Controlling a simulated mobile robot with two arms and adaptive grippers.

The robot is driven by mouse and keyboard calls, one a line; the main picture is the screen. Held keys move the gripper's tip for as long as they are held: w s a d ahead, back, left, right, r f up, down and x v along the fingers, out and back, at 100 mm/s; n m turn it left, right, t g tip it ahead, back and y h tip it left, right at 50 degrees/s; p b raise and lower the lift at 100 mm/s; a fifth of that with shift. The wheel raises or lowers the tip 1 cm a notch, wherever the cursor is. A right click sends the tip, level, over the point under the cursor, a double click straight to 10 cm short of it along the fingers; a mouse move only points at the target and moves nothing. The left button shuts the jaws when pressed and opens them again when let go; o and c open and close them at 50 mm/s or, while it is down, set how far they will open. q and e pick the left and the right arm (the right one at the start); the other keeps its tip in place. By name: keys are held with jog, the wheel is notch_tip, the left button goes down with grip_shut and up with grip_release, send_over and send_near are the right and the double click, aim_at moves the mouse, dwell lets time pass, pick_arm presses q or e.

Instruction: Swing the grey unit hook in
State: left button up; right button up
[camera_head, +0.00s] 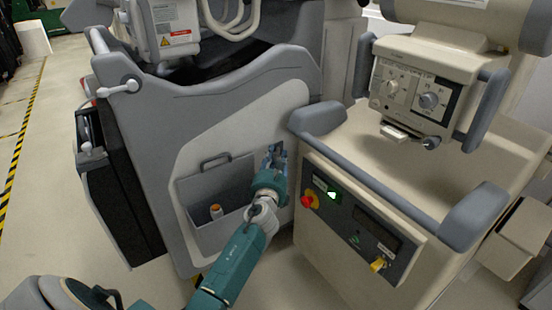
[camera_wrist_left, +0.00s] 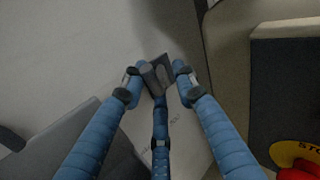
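The grey unit (camera_head: 205,95) stands left of centre in the head view, with a pale side panel and an open pocket. The small dark grey hook (camera_wrist_left: 154,78) is on that pale panel in the left wrist view. My left gripper (camera_head: 274,152) reaches the panel right of the pocket and hides the hook in the head view. In the left wrist view, the blue fingers of the left gripper (camera_wrist_left: 161,72) stand around the hook, tips close on both sides and one finger below. I cannot tell whether they press on it. My right gripper is not in view.
A beige unit (camera_head: 330,215) with a control panel, red stop button (camera_head: 309,201) and grey bumper handles (camera_head: 318,118) stands close on the right. The pocket (camera_head: 228,232) holds a small white and orange bottle (camera_head: 216,211). Open floor (camera_head: 50,190) lies at the left.

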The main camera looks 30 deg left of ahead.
pick_arm(q)
jog(key=shift+c, duration=0.2)
grip_shut()
jog(key=shift+s+a+r+m+h+p, duration=0.1)
jog(key=shift+a+r+m+h+p, duration=0.15)
jog(key=shift+m+h+p, duration=0.3)
jog(key=m+h, duration=0.1)
jog(key=a+m+t+h, duration=0.1)
jog(key=h, duration=0.1)
jog(key=m+h, duration=0.1)
jog(key=h, duration=0.1)
jog(key=shift+s+a+f+t, duration=0.2)
jog(key=shift+a+f+t, duration=0.1)
jog(key=shift+t, duration=0.1)
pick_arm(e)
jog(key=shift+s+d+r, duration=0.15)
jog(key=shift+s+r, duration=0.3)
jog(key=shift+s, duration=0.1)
